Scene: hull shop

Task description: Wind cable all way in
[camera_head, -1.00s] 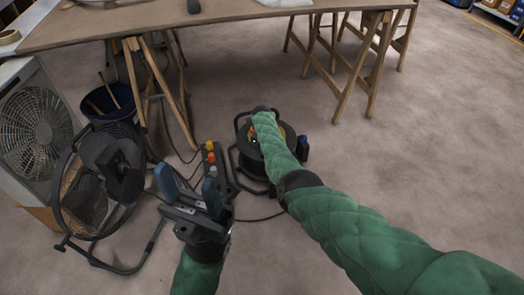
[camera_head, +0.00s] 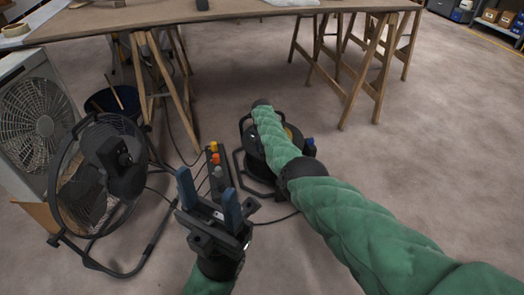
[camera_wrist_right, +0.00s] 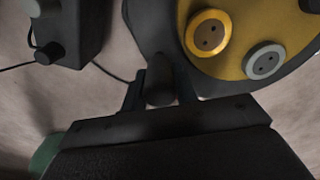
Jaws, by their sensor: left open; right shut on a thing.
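The cable reel (camera_head: 246,160) stands on the floor in the middle of the head view, largely covered by my right arm. In the right wrist view its yellow face (camera_wrist_right: 240,25) shows round sockets. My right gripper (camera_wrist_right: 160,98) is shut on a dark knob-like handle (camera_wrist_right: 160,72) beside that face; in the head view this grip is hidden. A dark cable (camera_head: 278,219) lies on the floor from the reel toward the left, passing behind my left gripper. My left gripper (camera_head: 210,200) is open and empty, left of the reel.
A floor fan (camera_head: 100,178), a box fan (camera_head: 35,120) and a dark bucket (camera_head: 112,103) stand left. A trestle table (camera_head: 250,8) is behind. Floor at right is clear.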

